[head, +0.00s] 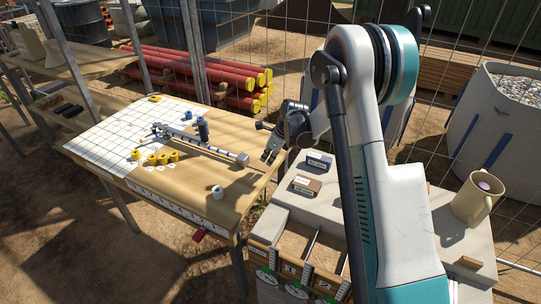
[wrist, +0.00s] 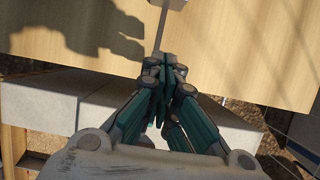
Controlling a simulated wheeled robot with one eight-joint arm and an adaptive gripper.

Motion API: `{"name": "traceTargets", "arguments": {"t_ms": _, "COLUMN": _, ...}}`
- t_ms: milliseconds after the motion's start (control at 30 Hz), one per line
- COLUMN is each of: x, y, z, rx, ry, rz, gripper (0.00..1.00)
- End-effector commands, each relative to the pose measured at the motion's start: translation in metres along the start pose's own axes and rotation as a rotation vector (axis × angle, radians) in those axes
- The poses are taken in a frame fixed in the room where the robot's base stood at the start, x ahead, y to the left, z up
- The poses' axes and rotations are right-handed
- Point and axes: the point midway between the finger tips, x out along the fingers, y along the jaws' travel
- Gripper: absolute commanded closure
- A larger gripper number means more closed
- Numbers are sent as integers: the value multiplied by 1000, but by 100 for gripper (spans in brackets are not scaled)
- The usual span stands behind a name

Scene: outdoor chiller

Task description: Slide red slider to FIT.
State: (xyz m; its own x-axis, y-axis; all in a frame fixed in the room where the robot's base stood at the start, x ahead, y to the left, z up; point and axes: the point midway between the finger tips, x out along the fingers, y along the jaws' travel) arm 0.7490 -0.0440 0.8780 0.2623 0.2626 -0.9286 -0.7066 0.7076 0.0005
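A small red piece (head: 198,236), which may be the red slider, sits at the front edge of the wooden table, below a white strip (head: 170,201) with small dark marks. I cannot read the word FIT on it. My gripper (head: 268,157) is above the right end of the table, up and to the right of the red piece and well apart from it. In the wrist view my gripper (wrist: 164,72) has its teal fingers together with nothing between them. The red piece does not show in the wrist view.
The table (head: 255,186) holds a gridded white sheet (head: 100,140), yellow rings (head: 162,158), a metal rod assembly (head: 215,150) and a white knob (head: 217,191). A grey bench with labelled boxes (head: 306,186) and a beige mug (head: 474,201) stands right. Wire fence runs behind.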

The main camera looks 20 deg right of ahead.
Motion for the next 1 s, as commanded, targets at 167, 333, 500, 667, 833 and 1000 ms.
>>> {"name": "traceTargets", "arguments": {"t_ms": 167, "x": 39, "y": 0, "z": 0, "rx": -1, "ry": 0, "rz": 0, "gripper": 100}}
{"name": "traceTargets", "arguments": {"t_ms": 333, "x": 53, "y": 1, "z": 17, "rx": -3, "ry": 0, "rz": 1, "gripper": 100}}
{"name": "traceTargets", "arguments": {"t_ms": 500, "x": 58, "y": 0, "z": 32, "rx": -1, "ry": 0, "rz": 1, "gripper": 100}}
{"name": "traceTargets", "arguments": {"t_ms": 667, "x": 59, "y": 0, "z": 37, "rx": -1, "ry": 0, "rz": 0, "gripper": 100}}
{"name": "traceTargets", "arguments": {"t_ms": 833, "x": 59, "y": 0, "z": 38, "rx": 0, "ry": 0, "rz": 0, "gripper": 100}}
{"name": "traceTargets", "arguments": {"t_ms": 1000, "x": 59, "y": 0, "z": 39, "rx": -1, "ry": 0, "rz": 0, "gripper": 100}}
